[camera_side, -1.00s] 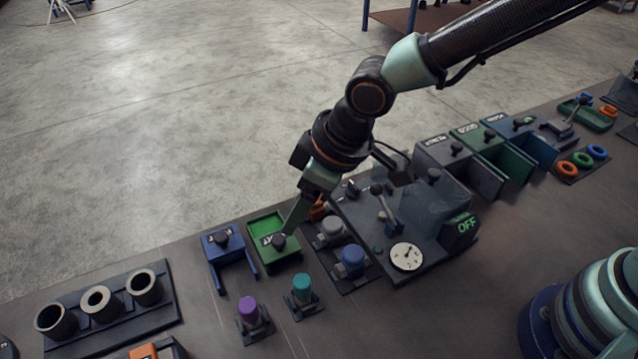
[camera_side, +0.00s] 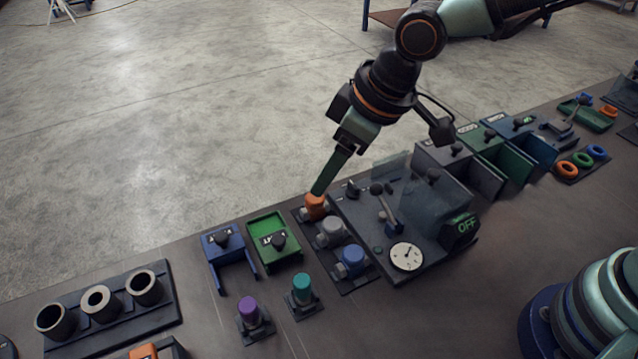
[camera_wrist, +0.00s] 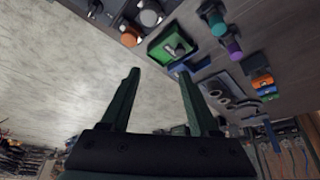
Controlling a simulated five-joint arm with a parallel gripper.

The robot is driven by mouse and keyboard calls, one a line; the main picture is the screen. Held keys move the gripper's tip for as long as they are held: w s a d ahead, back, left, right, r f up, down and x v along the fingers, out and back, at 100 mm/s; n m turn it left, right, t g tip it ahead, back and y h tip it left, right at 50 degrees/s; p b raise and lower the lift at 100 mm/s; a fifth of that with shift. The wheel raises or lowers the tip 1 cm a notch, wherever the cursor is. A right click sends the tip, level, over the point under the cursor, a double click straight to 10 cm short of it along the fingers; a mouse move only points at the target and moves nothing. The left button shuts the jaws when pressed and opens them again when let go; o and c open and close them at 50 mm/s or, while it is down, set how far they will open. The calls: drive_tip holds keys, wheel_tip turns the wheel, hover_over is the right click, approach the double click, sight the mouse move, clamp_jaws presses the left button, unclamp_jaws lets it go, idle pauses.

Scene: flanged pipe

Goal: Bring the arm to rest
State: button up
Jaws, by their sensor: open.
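My gripper (camera_side: 318,190) hangs at the far edge of the bench in the side view, its fingers slanting down to the left. The fingertips appear just above or behind an orange capped part (camera_side: 315,206); I cannot tell whether they touch it. In the wrist view my gripper (camera_wrist: 160,75) shows two dark green fingers spread apart with nothing between them.
A test panel with a gauge (camera_side: 406,257), levers and an OFF display (camera_side: 465,226) stands right of the gripper. Grey (camera_side: 331,231) and blue (camera_side: 352,259) capped parts are close by. Bins (camera_side: 505,160) stand behind the panel. Open floor (camera_side: 180,120) lies beyond the bench.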

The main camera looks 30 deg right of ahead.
drive_tip(key=s+d+r+m+h, duration=0.1)
drive_tip(key=d+r+m, duration=0.1)
drive_tip(key=d, duration=0.6)
drive_tip(key=s+d+r+m+t+h, duration=0.1)
drive_tip(key=s+d+r+m, duration=0.1)
drive_tip(key=d, duration=0.7)
drive_tip(key=s+d+r+m+t, duration=0.1)
drive_tip(key=s+d+r+m, duration=0.1)
drive_tip(key=d, duration=0.6)
drive_tip(key=shift+s+d+r+m+h, duration=0.15)
drive_tip(key=shift+d+r+m+h, duration=0.2)
drive_tip(key=shift+m, duration=0.55)
